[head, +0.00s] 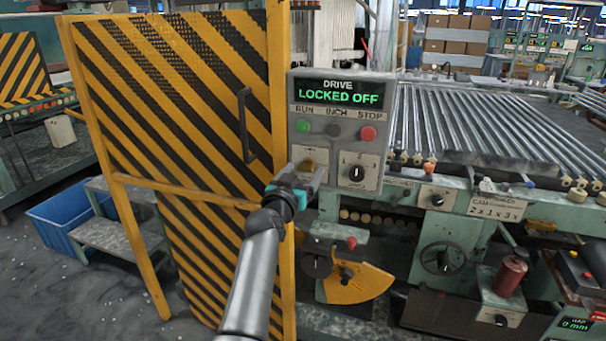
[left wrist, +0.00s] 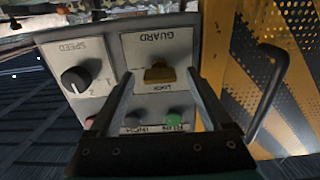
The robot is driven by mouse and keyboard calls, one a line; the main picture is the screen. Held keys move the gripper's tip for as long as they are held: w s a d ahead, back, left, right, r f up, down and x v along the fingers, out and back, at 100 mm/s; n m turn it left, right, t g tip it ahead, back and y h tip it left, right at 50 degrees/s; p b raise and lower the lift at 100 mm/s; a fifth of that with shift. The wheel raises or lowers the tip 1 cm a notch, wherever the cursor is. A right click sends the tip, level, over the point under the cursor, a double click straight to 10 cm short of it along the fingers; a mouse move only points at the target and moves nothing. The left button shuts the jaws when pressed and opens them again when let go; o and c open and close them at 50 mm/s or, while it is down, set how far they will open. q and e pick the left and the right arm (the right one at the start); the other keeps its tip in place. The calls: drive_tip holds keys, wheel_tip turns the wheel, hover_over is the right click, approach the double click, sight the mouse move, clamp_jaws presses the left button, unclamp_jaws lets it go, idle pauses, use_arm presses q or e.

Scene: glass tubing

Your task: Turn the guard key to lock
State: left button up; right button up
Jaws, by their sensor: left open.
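The guard key (left wrist: 160,73) is a brass-yellow piece on a pale plate (left wrist: 137,45) marked GUARD and LOCK. Its bow lies roughly crosswise in the left wrist view. In the head view the guard plate (head: 309,155) is partly covered by my gripper. My left gripper (head: 309,180) is at the panel's lower left, and in the left wrist view its open fingers (left wrist: 162,82) straddle the key, one to each side. I cannot tell whether they touch it. My right gripper is not in view.
The striped yellow-black guard door (head: 190,100) with a dark handle (head: 246,125) stands left of the panel. A speed knob (head: 356,173) is right of the key. Green (head: 303,126) and red (head: 368,133) buttons sit above. Glass tubes (head: 480,120) lie on rollers at right.

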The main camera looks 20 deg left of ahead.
use_arm(q)
drive_tip(key=c, duration=0.5)
clamp_jaws()
